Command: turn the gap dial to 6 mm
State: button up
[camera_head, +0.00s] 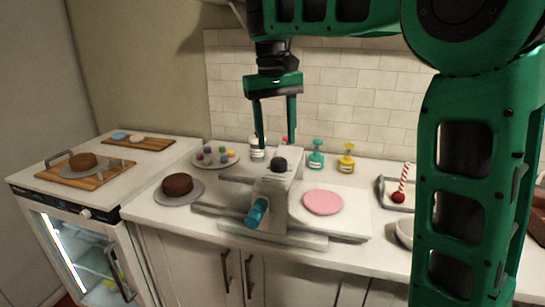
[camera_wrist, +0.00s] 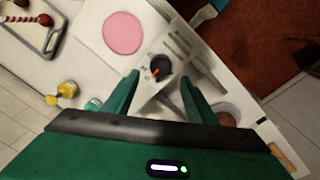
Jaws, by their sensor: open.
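The gap dial is a black round knob (camera_head: 279,164) on top of the grey machine (camera_head: 275,190) at the middle of the counter. In the wrist view the dial (camera_wrist: 161,66) shows a red pointer mark; scale numbers are too small to read. My gripper (camera_head: 276,142) points down above the dial, its two fingers apart and empty. In the wrist view the fingers (camera_wrist: 160,82) stand on either side of the dial's line, and I cannot tell the height between them. A teal handle (camera_head: 257,213) sticks out at the machine's front.
A pink disc (camera_head: 323,202) lies on the machine's right plate. A chocolate cake (camera_head: 177,184) stands at left. Behind are a plate of coloured balls (camera_head: 216,156), a white bottle (camera_head: 257,148), a teal bottle (camera_head: 316,155) and a yellow bottle (camera_head: 347,158). A tray (camera_head: 385,192) is at right.

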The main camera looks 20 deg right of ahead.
aim_at(278, 159)
jog(key=shift+d+f, duration=0.2)
jog(key=shift+f, duration=2.7)
jog(key=shift+c, duration=0.4)
